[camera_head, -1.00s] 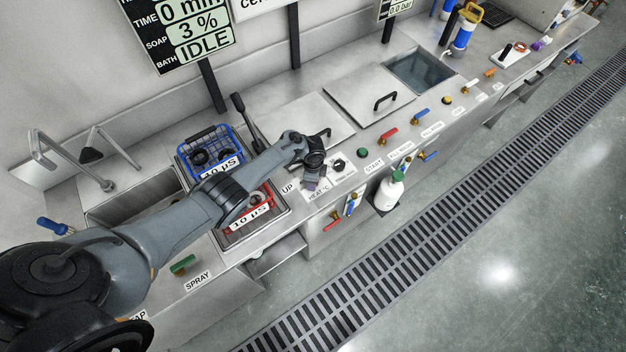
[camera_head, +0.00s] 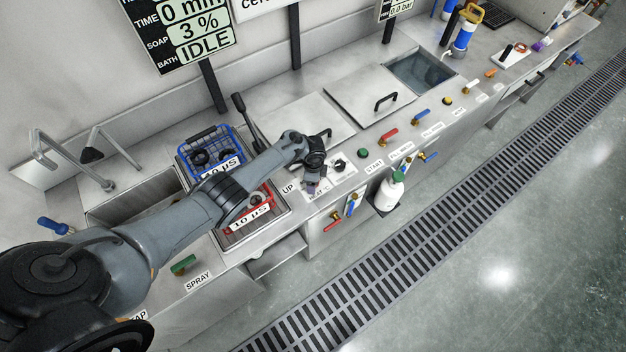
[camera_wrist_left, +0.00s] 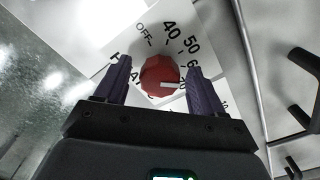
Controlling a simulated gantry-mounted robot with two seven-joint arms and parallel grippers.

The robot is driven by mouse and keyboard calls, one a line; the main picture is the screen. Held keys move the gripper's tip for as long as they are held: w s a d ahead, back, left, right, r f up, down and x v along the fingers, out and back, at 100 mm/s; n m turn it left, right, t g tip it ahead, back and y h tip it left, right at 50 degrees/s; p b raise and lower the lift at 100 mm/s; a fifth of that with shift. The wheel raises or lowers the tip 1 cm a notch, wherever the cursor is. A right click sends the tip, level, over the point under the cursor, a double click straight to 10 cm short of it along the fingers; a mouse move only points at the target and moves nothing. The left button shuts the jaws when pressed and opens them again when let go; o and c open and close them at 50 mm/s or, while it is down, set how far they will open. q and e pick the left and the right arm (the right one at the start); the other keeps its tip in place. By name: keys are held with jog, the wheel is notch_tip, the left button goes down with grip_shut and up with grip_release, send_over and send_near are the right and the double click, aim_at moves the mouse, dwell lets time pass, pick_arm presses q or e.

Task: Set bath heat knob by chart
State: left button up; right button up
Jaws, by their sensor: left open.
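The red heat knob (camera_wrist_left: 158,72) sits on a white dial plate (camera_wrist_left: 95,88) in the left wrist view. OFF, 40 and 50 are readable; further marks are partly behind the right-hand finger. The knob's white mark lies on its lower right side, pointing roughly right toward that finger. My left gripper (camera_wrist_left: 159,66) is open, with one purple finger on each side of the knob and visible gaps between. In the head view the left gripper (camera_head: 312,184) is over the heat label and hides the knob. My right gripper is not in view.
A display (camera_head: 190,32) reads time 0 min, soap 3 %, bath IDLE. A black knob (camera_head: 338,166) and green button (camera_head: 363,153) lie right of the gripper. Blue (camera_head: 184,139) and red (camera_head: 268,190) baskets are left. A sign at the top is cut off.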

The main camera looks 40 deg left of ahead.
pick_arm(q)
notch_tip(320, 180, up, 9)
jog(key=p, duration=0.4)
jog(key=shift+r, duration=0.8)
jog(key=shift+s+p, duration=0.1)
jog(key=shift+p, duration=0.25)
jog(key=s+d+r+n+t+y+p, duration=0.1)
jog(key=s+d+r+n+p, duration=0.1)
jog(key=s+d+r+p, duration=0.3)
jog(key=s+d+r+n+t+p, duration=0.2)
jog(key=s+d+r+n, duration=0.15)
jog(key=s, duration=0.45)
jog(key=s+d+r+n+h+p, duration=0.1)
jog(key=s+d+r+n+p, duration=0.2)
jog(key=s+r, duration=1.1)
notch_tip(320, 180, up, 2)
jog(key=shift+s+d+r+n+t, duration=0.25)
jog(key=shift+s+d+n+t, duration=0.05)
jog(key=shift+d+n, duration=0.45)
